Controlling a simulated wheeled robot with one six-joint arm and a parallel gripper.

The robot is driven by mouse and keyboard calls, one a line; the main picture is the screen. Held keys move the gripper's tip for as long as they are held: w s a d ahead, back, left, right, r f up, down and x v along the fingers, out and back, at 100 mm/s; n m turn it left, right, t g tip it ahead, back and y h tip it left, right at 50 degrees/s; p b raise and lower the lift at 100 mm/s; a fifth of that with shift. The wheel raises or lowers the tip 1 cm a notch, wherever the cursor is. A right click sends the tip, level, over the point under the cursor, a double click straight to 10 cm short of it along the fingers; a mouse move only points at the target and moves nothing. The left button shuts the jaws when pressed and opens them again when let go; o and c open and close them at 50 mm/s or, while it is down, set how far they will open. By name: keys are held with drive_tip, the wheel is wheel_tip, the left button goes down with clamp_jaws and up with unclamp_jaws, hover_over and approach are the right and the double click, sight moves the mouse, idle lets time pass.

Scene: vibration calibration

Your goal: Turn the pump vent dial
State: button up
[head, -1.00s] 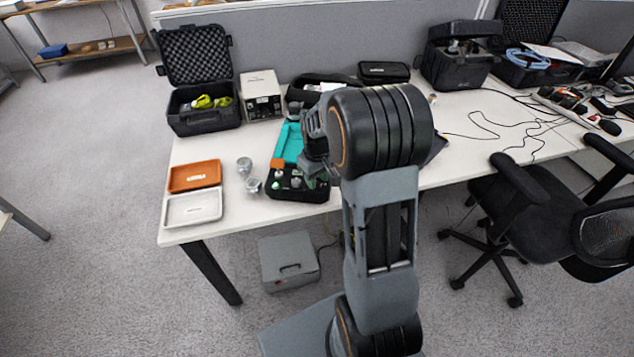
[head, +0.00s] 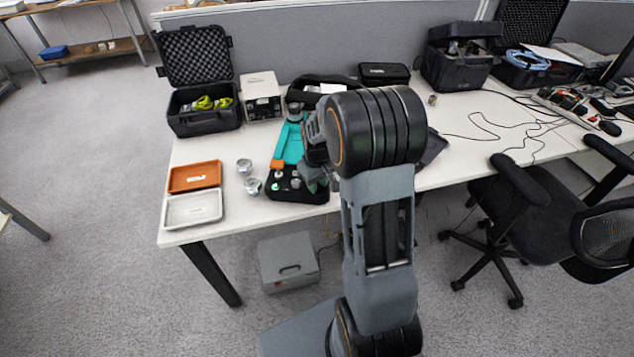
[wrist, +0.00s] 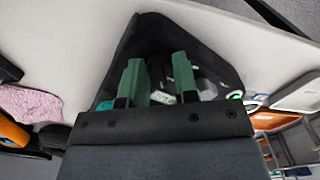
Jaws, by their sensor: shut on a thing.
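My gripper (head: 318,183) is low over the right part of a black base (head: 285,193) on the desk, partly hidden by my arm. In the wrist view its two green fingers (wrist: 158,82) reach over a dark panel (wrist: 150,42), with a dark part between them. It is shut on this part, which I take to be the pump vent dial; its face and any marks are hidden. Small silver and white fittings stand on the base to the left of the fingers in the head view. A teal piece (head: 292,145) lies behind them.
Two silver round parts, one of them here (head: 244,166), stand left of the base. An orange tray (head: 195,177) and a white tray (head: 192,209) lie farther left. A white instrument box (head: 261,97) and an open black case (head: 204,120) stand behind.

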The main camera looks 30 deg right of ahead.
drive_tip(key=m, duration=0.4)
drive_tip(key=shift+r+m+p, duration=0.1)
drive_tip(key=shift+m+p, duration=0.2)
drive_tip(key=shift+m, duration=0.1)
drive_tip(key=m, duration=0.4)
drive_tip(key=shift+m, duration=0.3)
drive_tip(key=m, duration=0.4)
drive_tip(key=shift+m+p, duration=0.3)
drive_tip(key=shift+w+m, duration=0.1)
drive_tip(key=shift+m, duration=1.9)
drive_tip(key=o, duration=0.6)
drive_tip(key=shift+o, duration=0.2)
wheel_tip(320, 180, up, 14)
drive_tip(key=p, duration=0.1)
